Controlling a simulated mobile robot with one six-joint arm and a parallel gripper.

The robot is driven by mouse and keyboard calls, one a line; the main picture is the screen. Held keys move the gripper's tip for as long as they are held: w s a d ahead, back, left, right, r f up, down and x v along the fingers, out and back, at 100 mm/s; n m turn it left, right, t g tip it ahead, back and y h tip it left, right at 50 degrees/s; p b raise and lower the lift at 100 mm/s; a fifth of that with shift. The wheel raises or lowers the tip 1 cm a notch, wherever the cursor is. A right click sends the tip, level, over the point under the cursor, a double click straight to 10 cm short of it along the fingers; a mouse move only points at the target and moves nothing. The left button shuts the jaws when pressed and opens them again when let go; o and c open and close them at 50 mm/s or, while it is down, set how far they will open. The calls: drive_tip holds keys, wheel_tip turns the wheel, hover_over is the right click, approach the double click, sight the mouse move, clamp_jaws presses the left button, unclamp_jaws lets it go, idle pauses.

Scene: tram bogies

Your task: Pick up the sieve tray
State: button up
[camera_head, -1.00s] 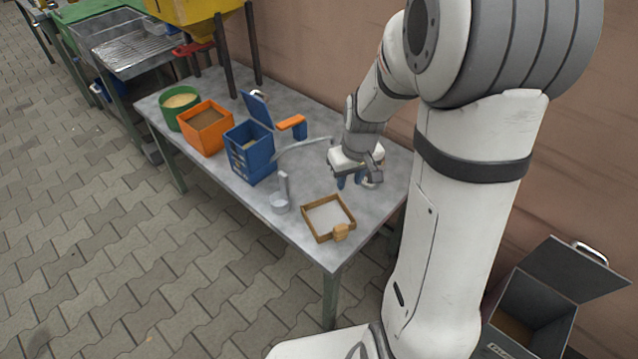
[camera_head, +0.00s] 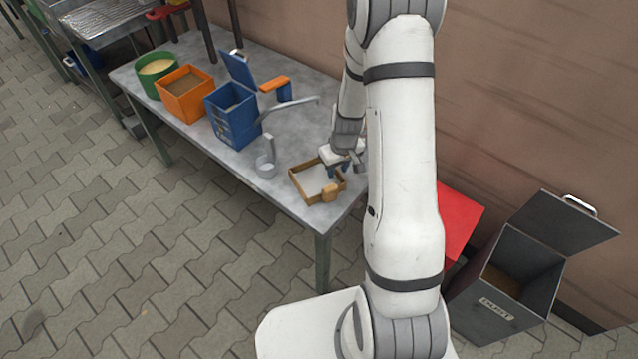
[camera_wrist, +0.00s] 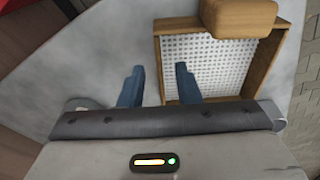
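The sieve tray (camera_head: 311,184) has a square wooden frame, a white mesh bottom and a wooden grip block at its front corner. It lies flat near the front right end of the grey metal table. My gripper (camera_head: 337,172) is just behind it, close to its rear edge in the head view. In the wrist view the sieve tray (camera_wrist: 272,63) is at upper right.
A ladle-like cup (camera_head: 266,165) stands left of the tray. Further left are a blue box (camera_head: 232,118) with its lid up, an orange box (camera_head: 186,94) and a green tub (camera_head: 157,70). A grey lidded bin (camera_head: 505,290) and a red surface (camera_head: 458,215) are at right.

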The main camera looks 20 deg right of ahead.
drive_tip(key=shift+f, duration=0.4)
drive_tip(key=shift+c, duration=0.2)
clamp_jaws()
